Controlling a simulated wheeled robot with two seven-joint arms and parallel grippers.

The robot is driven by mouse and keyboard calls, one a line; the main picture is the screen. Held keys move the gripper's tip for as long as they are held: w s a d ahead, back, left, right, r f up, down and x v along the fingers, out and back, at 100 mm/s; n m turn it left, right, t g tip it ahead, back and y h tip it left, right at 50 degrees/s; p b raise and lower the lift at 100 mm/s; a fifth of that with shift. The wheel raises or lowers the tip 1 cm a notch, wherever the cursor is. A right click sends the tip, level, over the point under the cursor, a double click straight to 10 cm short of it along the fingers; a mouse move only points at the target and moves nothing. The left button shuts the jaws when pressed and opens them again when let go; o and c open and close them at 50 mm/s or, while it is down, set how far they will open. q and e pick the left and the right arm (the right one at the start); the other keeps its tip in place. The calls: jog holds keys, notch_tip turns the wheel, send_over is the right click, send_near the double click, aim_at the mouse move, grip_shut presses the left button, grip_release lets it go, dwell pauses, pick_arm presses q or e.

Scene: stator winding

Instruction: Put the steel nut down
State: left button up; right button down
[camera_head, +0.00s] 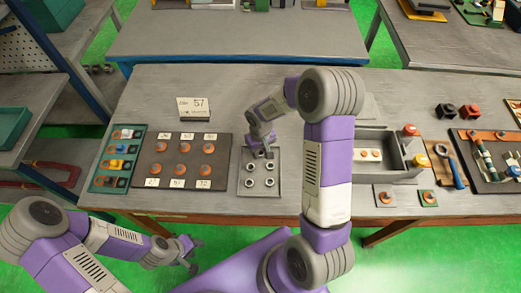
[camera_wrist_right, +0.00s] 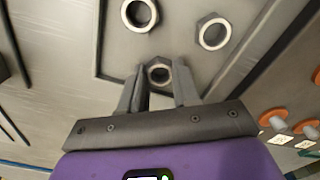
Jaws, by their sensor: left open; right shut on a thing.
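My right gripper (camera_head: 262,153) is over the back end of the grey tray (camera_head: 245,194) on the workbench. In the right wrist view its two fingers (camera_wrist_right: 158,80) are on either side of a steel nut (camera_wrist_right: 159,73). I cannot tell whether this nut touches the tray. Other steel nuts (camera_wrist_right: 139,13) lie in the tray, one of them (camera_wrist_right: 212,33) near the held nut. In the head view several nuts (camera_head: 249,183) show in the tray. My left gripper (camera_head: 196,256) is open and empty, low in front of the bench.
Left of the tray is a dark board (camera_head: 150,172) with orange round parts and white labels, and a green tray (camera_head: 103,184). A grey box (camera_head: 390,140) stands to the right. A sign marked 57 (camera_head: 193,107) stands behind. Bare bench lies behind the boards.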

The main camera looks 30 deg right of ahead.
jog(key=c, duration=0.8)
grip_release()
jog(key=shift+r+p, duration=0.3)
notch_tip(320, 180, up, 12)
jog(key=p, duration=0.1)
jog(key=shift+f, duration=0.15)
